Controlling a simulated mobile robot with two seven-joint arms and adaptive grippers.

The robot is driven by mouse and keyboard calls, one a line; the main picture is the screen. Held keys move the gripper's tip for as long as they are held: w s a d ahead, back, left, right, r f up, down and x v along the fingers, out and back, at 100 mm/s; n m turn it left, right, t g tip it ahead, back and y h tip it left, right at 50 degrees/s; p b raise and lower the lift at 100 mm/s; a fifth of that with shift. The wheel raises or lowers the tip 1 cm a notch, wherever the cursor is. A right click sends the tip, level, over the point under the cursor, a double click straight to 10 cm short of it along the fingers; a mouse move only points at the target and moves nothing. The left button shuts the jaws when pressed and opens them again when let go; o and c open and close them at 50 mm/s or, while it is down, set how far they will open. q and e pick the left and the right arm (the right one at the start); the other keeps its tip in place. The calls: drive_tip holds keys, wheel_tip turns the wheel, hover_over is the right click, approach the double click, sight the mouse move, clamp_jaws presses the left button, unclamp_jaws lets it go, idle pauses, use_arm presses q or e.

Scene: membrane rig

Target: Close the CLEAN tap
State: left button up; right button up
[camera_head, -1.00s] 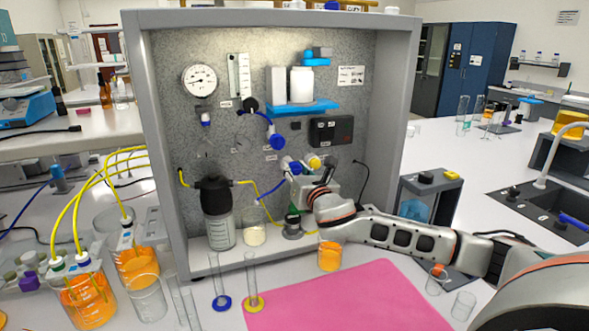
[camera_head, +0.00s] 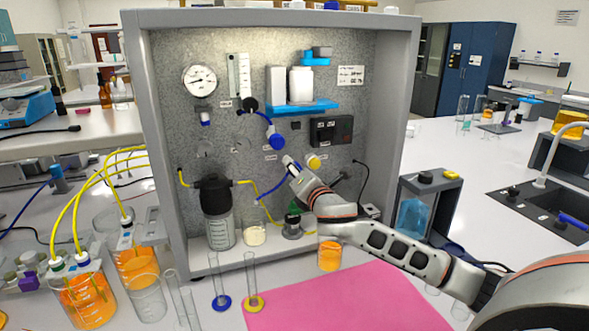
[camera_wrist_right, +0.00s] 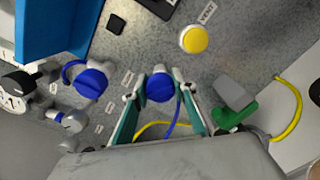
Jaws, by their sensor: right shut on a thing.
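A blue tap knob (camera_wrist_right: 160,88) with a blue tube is on the grey panel and sits between the fingertips of my right gripper (camera_wrist_right: 160,93), which is shut on it. In the head view my right gripper (camera_head: 290,163) reaches the panel from the lower right and largely hides this knob. A second blue tap (camera_head: 276,142) is above and left in the head view; it also shows in the wrist view (camera_wrist_right: 91,83). I cannot read which label says CLEAN. My left gripper is not in view.
The panel is inside a grey cabinet frame (camera_head: 158,150). A blue shelf (camera_head: 301,106) carries white containers above the taps. A dark-lidded bottle (camera_head: 217,212) stands below left. A beaker of orange liquid (camera_head: 330,255) stands below my right arm, near a pink mat (camera_head: 345,298).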

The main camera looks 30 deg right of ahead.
drive_tip(key=m, duration=0.5)
drive_tip(key=shift+f+m, duration=0.1)
drive_tip(key=shift+m, duration=0.2)
drive_tip(key=m, duration=0.4)
drive_tip(key=shift+m, duration=0.7)
drive_tip(key=o, duration=1.1)
drive_tip(key=v, duration=1.2)
drive_tip(key=shift+d, duration=0.1)
drive_tip(key=shift+s+f, duration=0.1)
drive_tip(key=shift+f, duration=0.05)
